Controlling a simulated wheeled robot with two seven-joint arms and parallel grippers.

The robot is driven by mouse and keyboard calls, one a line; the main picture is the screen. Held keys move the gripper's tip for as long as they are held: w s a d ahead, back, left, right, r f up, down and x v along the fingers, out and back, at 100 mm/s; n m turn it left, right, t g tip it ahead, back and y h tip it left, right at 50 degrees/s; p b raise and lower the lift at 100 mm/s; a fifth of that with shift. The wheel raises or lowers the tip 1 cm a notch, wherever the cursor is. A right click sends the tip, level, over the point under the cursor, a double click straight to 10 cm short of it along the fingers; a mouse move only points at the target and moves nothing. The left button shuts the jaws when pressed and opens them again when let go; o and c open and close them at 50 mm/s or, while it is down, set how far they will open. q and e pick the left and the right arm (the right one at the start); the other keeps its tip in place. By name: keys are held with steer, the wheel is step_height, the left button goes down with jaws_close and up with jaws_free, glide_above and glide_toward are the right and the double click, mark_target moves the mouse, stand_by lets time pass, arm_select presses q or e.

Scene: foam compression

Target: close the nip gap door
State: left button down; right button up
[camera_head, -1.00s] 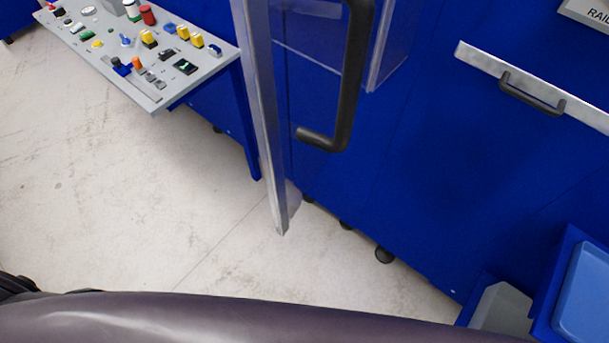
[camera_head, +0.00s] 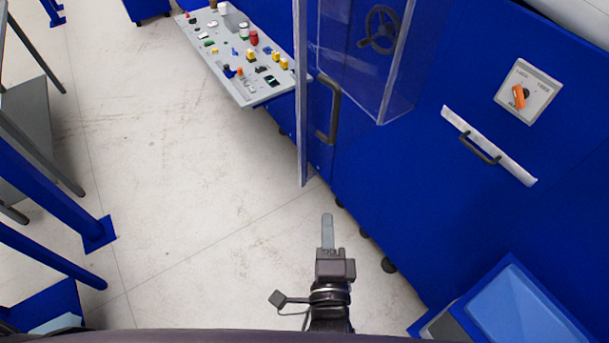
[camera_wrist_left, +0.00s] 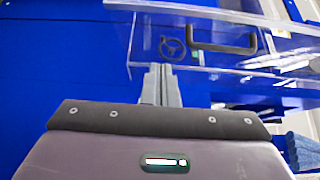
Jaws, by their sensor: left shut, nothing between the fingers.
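The nip gap door is a clear panel (camera_head: 345,40) with a metal edge strip (camera_head: 302,110) and a black bar handle (camera_head: 331,108). It seems to stand out from the blue machine front, but its exact angle is hard to tell. My left gripper (camera_head: 328,218) is shut and empty, below and in front of the handle, apart from it. In the left wrist view my fingers (camera_wrist_left: 161,80) point toward the clear panel, with the handle (camera_wrist_left: 238,44) up and to the right. My right gripper is not in view.
A drawer handle (camera_head: 480,150), an orange switch (camera_head: 519,97) and a blue bin (camera_head: 520,305) are on the right. Blue legs (camera_head: 95,232) stand at left. The pale floor (camera_head: 180,180) between is clear.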

arm_select(q)
steer(key=b, duration=0.4)
glide_toward(311, 156)
steer(key=d, duration=0.3)
steer(key=w+b, duration=0.1)
steer(key=w+a+b, duration=0.1)
steer(key=w+b, duration=0.1)
steer(key=w+a+b, duration=0.1)
steer(key=w+b, duration=0.1)
steer(key=shift+w+a+f, duration=0.1)
steer(key=shift+w+a, duration=0.1)
steer(key=shift+w+a+r, duration=0.2)
steer(key=shift+a, duration=0.15)
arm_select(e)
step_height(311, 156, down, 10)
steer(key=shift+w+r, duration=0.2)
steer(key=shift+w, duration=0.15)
arm_select(q)
steer(key=shift+w, duration=0.1)
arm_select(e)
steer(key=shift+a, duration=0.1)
